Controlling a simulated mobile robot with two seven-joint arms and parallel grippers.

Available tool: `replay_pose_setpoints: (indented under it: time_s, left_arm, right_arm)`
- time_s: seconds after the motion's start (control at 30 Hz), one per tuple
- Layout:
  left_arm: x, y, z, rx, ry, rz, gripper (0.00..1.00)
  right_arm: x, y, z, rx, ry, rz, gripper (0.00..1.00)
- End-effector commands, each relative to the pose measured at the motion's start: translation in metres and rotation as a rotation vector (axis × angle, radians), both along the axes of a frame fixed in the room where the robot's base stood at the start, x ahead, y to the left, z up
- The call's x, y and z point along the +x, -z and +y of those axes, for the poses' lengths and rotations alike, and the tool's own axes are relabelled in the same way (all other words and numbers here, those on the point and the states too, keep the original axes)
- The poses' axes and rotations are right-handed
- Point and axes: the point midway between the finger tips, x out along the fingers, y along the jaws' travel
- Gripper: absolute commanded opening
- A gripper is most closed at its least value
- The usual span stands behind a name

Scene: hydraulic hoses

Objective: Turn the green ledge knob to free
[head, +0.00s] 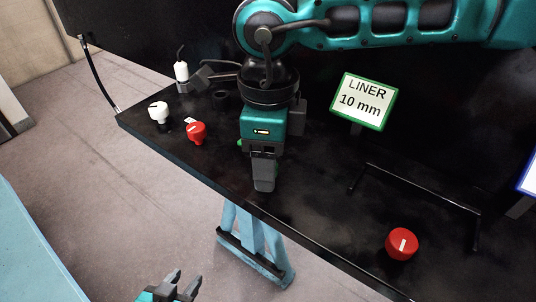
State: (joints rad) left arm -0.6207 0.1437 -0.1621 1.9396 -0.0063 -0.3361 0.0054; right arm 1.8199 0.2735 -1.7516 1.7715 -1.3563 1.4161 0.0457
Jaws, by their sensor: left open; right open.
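My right gripper (264,188) points down over the black ledge (330,235), near its front edge. Its jaws are open, though from this angle the fingers overlap and the gap does not show. A sliver of green (275,168) shows just beside the fingers. It fits the green knob, but the fingers hide nearly all of it, so its pointer and any contact cannot be seen. My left gripper (183,284) is open and empty at the bottom of the picture, off the ledge and well apart from the knob.
A white knob (158,112) and a red knob (197,132) stand at the left; another red knob (402,243) is at the right. A "LINER 10 mm" sign (363,101) and a black rail (420,188) stand behind. A blue trestle (255,240) is below the ledge.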

Motion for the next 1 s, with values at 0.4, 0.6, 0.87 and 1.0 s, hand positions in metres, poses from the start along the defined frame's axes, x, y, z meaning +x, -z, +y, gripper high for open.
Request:
replay_pose_setpoints:
  time_s: [0.4,0.6,0.87,1.0]
  left_arm:
    - [0.002,-0.002,0.0,-0.001,-0.001,-0.005,0.43]
    - [-0.001,0.0,0.0,-0.001,-0.001,0.0,0.43]
    - [-0.003,0.005,0.0,-0.001,0.0,0.005,0.43]
    - [-0.003,0.011,0.0,-0.002,-0.001,0.006,0.43]
  right_arm:
    - [0.0,-0.001,0.0,0.0,0.0,0.0,0.22]
    - [0.0,-0.001,0.0,0.0,0.0,-0.001,0.03]
    - [0.0,0.0,0.0,0.001,-0.026,0.0,0.03]
    - [0.0,0.002,0.0,0.001,-0.082,0.0,0.03]
